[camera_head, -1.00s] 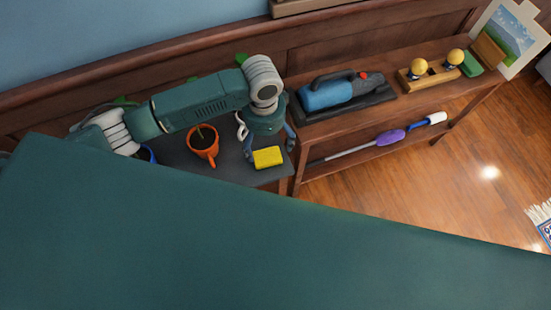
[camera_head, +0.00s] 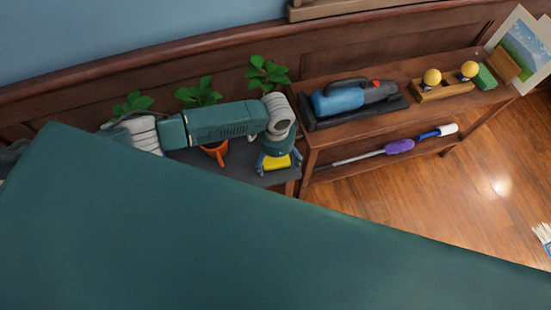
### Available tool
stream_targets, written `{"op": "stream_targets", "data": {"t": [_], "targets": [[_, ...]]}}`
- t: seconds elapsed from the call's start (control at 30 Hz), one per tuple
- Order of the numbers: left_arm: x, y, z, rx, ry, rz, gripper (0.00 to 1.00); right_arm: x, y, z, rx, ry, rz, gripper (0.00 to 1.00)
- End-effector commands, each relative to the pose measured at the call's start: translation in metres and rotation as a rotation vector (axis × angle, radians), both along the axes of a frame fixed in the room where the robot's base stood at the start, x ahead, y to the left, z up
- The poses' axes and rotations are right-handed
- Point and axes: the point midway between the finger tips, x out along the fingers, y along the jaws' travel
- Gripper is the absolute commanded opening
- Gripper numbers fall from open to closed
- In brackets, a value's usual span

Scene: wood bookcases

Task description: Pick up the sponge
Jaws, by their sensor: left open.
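The yellow sponge (camera_head: 277,163) lies on the dark top of the low shelf (camera_head: 233,174), near its right end. My left arm reaches in from the left above that shelf. My left gripper (camera_head: 279,168) points down over the sponge, with one blue finger at the sponge's left and one at its right. The gripper is open; I cannot tell whether the fingers touch the sponge. The gripper body hides the sponge's far edge. My right gripper is not in view.
Green plants (camera_head: 267,73) rise behind. A blue handheld vacuum (camera_head: 340,98) lies on the bookcase to the right. A purple duster (camera_head: 399,146) lies on its lower shelf.

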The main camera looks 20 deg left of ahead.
Motion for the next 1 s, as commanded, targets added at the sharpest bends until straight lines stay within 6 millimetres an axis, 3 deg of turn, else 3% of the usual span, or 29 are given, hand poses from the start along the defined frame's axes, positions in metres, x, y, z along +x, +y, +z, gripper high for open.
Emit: {"op": "stream_targets", "data": {"t": [0.13,0.33,0.37,0.77,1.0], "targets": [[0.000,0.000,0.000,0.000,0.000,0.000,0.89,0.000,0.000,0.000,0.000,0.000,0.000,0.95],[0.000,0.000,0.000,0.000,0.000,0.000,0.51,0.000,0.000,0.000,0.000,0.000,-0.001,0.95],[0.000,0.000,0.000,0.000,0.000,0.000,0.48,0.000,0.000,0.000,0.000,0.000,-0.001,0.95],[0.000,0.000,0.002,0.000,0.000,0.000,0.47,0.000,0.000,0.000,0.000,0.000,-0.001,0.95],[0.001,0.000,0.027,-0.002,-0.003,-0.001,0.47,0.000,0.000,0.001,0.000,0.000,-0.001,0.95]]}}
